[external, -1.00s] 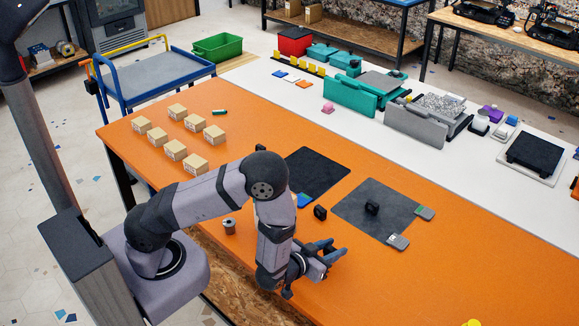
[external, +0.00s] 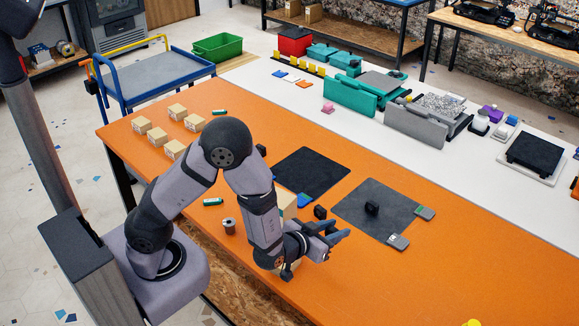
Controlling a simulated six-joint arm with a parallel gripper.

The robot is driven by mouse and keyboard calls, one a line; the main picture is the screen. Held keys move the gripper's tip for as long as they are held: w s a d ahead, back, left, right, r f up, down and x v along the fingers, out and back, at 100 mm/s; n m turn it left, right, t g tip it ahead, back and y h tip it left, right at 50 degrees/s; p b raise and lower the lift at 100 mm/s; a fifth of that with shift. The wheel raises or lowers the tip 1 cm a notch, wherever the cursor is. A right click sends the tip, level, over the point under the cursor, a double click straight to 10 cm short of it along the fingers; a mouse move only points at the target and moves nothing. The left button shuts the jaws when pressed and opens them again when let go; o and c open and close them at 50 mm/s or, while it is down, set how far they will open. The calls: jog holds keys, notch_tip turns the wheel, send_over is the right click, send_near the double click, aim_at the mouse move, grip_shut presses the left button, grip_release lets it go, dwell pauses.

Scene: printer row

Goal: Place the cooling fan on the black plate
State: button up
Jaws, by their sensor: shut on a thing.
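My gripper (external: 338,241) is low over the front of the orange table, left of the dark grey mat. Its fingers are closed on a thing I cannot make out. A small black block (external: 320,212), possibly a cooling fan, stands on the orange between two dark mats. A similar block (external: 372,208) stands on the dark grey mat (external: 350,212), and another dark one (external: 262,150) is behind my arm. The other flat mat (external: 312,173) is black and bare. A black plate (external: 535,150) also lies on a white base at the far right. Which plate is meant is unclear.
Several cardboard boxes (external: 177,111) stand at the table's left; others are partly hidden by my arm. Colored tags sit at the mats' corners. Teal and grey machines (external: 350,98) line the white strip.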

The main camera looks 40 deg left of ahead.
jog(key=shift+r, duration=0.15)
notch_tip(320, 180, up, 6)
jog(key=shift+f, duration=0.15)
jog(key=w+a+b, duration=0.2)
jog(key=w, duration=0.6)
jog(key=b, duration=0.6)
send_over(293, 182)
notch_tip(293, 182, down, 5)
jog(key=shift+a+f+p, duration=0.1)
jog(key=shift+f+p, duration=0.35)
jog(key=shift+f, duration=4.75)
jog(key=shift+f, duration=0.1)
